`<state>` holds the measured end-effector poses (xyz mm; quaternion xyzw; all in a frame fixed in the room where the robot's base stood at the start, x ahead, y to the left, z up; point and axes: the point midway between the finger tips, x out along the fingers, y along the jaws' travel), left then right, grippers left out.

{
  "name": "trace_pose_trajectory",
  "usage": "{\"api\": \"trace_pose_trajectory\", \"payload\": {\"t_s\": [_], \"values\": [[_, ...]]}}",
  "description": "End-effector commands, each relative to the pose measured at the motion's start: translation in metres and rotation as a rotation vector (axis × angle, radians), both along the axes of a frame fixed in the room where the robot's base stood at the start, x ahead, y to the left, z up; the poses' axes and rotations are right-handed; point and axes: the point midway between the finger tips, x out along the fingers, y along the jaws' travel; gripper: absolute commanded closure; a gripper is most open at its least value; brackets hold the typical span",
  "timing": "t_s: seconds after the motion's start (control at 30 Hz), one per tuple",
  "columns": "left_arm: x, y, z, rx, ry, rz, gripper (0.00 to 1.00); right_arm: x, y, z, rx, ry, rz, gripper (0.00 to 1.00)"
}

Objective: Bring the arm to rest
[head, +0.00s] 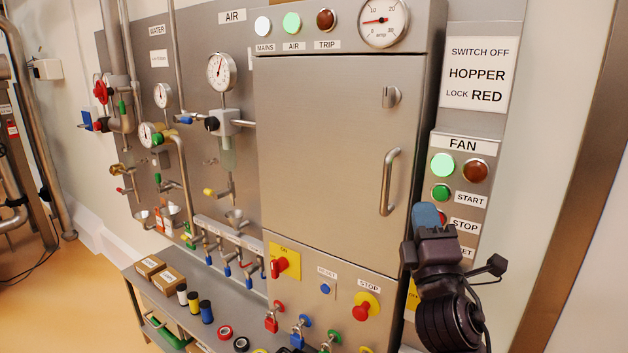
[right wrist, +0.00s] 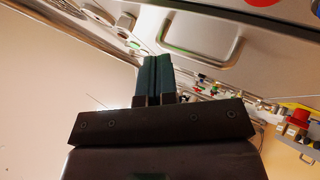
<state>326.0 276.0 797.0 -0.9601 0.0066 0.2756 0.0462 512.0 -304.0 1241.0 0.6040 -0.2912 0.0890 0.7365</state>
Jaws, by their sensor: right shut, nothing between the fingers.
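My right gripper (head: 428,215) is in front of the fan panel (head: 462,165), at the right of the head view. Its blue-tipped fingers are shut with nothing between them, and they cover part of the column beside the STOP label. The right wrist view shows the same fingers (right wrist: 157,75) pressed together, with the steel cabinet door and its handle (right wrist: 205,45) beyond them. I cannot tell whether the fingertips touch the panel. My left gripper is not in view.
The steel cabinet (head: 325,150) with its handle (head: 390,182) stands left of the gripper. Below are a red-handled switch (head: 280,264), a red stop button (head: 364,310) and several padlocks. A shelf (head: 180,310) with boxes runs along the lower left. Open floor lies at far left.

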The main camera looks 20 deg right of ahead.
Motion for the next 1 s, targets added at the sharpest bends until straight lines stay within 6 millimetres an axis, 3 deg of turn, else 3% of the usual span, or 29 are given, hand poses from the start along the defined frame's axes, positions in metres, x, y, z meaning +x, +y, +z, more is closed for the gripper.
{"api": "trace_pose_trajectory", "payload": {"t_s": [0.17,0.27,0.37,0.47,0.67,0.87,1.0], "values": [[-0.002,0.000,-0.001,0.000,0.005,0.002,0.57,0.000,0.000,0.000,0.060,-0.015,0.041,1.00],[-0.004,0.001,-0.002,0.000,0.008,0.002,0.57,0.005,0.003,-0.007,0.196,-0.022,0.146,1.00],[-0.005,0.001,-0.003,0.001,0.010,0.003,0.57,0.019,0.010,-0.026,0.402,0.001,0.298,1.00],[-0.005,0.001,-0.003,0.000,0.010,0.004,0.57,0.027,0.017,-0.062,0.618,0.061,0.421,1.00],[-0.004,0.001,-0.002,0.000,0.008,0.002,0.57,0.021,0.026,-0.168,1.059,0.233,0.541,1.00],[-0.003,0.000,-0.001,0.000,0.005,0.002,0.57,-0.023,0.032,-0.282,1.448,0.391,0.507,1.00],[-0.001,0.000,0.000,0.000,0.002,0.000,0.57,-0.072,0.034,-0.353,1.640,0.487,0.414,1.00]]}}
